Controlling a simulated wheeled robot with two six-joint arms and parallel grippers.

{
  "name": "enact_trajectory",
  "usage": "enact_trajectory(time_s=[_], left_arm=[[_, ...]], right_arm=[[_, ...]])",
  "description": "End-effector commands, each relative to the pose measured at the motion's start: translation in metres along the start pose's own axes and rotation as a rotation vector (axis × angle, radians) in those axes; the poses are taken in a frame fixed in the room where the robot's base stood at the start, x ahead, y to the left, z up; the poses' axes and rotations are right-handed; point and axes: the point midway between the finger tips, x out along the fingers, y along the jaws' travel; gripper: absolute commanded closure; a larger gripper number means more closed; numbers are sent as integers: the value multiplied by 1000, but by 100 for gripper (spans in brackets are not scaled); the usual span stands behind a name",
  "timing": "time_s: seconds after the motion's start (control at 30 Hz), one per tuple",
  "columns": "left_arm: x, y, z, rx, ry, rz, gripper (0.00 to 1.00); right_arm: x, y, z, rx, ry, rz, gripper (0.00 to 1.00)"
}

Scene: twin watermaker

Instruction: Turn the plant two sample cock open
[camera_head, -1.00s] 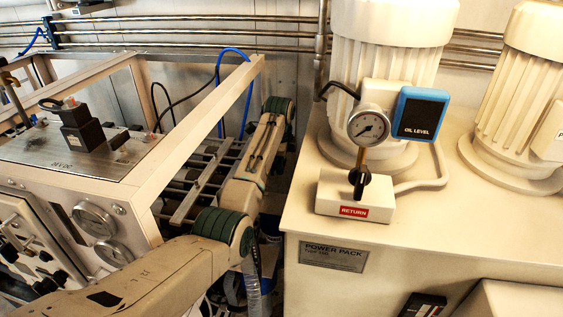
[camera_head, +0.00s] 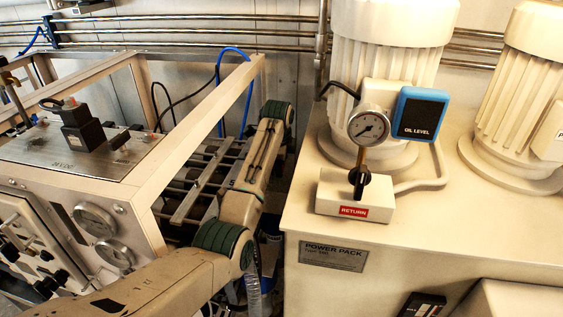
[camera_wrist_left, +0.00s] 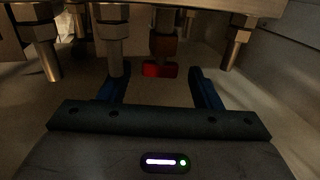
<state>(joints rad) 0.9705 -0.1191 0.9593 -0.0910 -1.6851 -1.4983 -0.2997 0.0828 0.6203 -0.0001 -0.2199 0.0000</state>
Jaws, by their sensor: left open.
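In the left wrist view my left gripper (camera_wrist_left: 158,88) is open, its two blue fingers pointing ahead. A small red handle (camera_wrist_left: 159,70), which looks like a sample cock, sits just beyond and between the fingertips, under a brownish-red fitting (camera_wrist_left: 163,45). The fingers appear apart from it, and I see no label saying which plant it serves. In the head view my left arm (camera_head: 240,205) reaches down between the framed unit and the power pack, and its gripper is hidden there. My right gripper is not in view.
Metal fittings with pipe stubs (camera_wrist_left: 112,45) hang on both sides of the red handle, close to the fingers. A metal-framed unit (camera_head: 150,190) with gauges stands left of my arm. The cream power pack (camera_head: 420,225) stands right. The gap between them is narrow.

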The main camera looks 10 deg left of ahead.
Motion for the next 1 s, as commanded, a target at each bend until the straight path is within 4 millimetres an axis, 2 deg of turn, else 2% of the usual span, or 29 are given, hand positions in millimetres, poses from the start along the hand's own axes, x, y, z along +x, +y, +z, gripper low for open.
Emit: enact_trajectory(time_s=[0.17, 0.4, 0.6, 0.77, 1.0], left_arm=[[-15, -1, 0, 0, 0, -5, 42], [-63, 0, 0, 0, 1, -7, 42], [-95, 0, 0, 1, 0, -4, 42], [-106, 0, 0, 0, 0, -2, 42], [-108, 0, 0, 0, 0, -1, 42]], right_arm=[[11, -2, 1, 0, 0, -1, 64], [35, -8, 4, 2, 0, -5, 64], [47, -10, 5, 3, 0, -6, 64], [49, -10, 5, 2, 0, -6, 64], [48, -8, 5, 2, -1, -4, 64]])
